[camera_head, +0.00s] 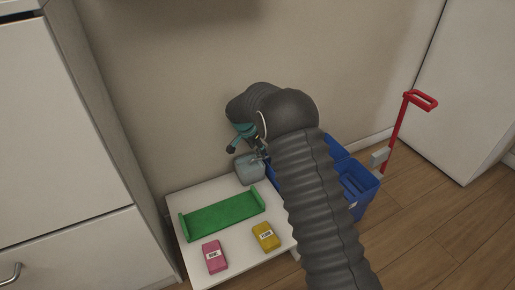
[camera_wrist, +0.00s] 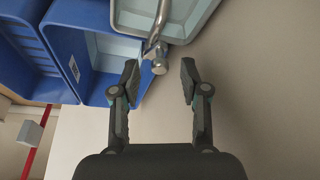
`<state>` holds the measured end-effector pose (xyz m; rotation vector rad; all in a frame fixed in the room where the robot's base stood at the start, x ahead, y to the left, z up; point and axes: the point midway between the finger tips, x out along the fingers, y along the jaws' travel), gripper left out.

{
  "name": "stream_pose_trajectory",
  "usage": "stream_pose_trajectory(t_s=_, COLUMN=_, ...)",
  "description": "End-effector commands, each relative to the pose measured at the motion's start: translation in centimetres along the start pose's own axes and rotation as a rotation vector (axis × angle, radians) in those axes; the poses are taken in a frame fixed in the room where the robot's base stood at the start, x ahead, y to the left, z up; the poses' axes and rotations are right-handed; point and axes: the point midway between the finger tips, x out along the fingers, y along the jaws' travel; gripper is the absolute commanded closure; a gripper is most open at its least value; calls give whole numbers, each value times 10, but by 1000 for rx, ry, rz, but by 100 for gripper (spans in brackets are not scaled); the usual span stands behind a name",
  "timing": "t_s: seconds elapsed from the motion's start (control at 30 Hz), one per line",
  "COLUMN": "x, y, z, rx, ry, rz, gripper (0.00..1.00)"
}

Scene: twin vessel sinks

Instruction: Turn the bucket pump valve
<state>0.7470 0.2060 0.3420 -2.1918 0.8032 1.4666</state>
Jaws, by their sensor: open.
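The blue bucket (camera_head: 362,202) stands on the right behind my arm, which hides part of it. In the wrist view the blue bucket (camera_wrist: 92,85) fills the upper left. A curved metal pipe (camera_wrist: 160,22) comes down beside it and ends in a round metal knob-like part (camera_wrist: 159,66), which looks like the valve. My gripper (camera_wrist: 160,75) is open, with one finger on each side of that metal end in the picture. I cannot tell whether a finger touches it. In the head view my gripper (camera_head: 248,147) is partly hidden behind my arm, and the valve is hard to make out.
A white low table (camera_head: 183,193) holds a green tray (camera_head: 222,214), a pink packet (camera_head: 214,257), a yellow packet (camera_head: 266,236) and a grey container (camera_head: 249,170). A red handle (camera_head: 397,125) rises right of the bucket. White cabinets (camera_head: 55,130) stand left; wooden floor (camera_head: 440,225) is clear at right.

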Motion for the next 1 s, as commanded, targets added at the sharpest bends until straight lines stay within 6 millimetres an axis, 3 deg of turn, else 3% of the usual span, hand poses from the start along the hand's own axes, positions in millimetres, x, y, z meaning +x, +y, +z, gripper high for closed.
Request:
stream_pose_trajectory(t_s=0.37, x=5, y=0, z=0, rx=0, ry=1, rz=-1, gripper=55)
stream_pose_trajectory(t_s=0.57, x=5, y=0, z=0, rx=0, ry=1, rz=-1, gripper=100)
stream_pose_trajectory(t_s=0.83, x=6, y=1, z=0, rx=-30, ry=0, rz=-13, gripper=100)
stream_pose_trajectory(t_s=1.0, x=8, y=5, z=2, rx=-157, ry=1, rz=-65, gripper=100)
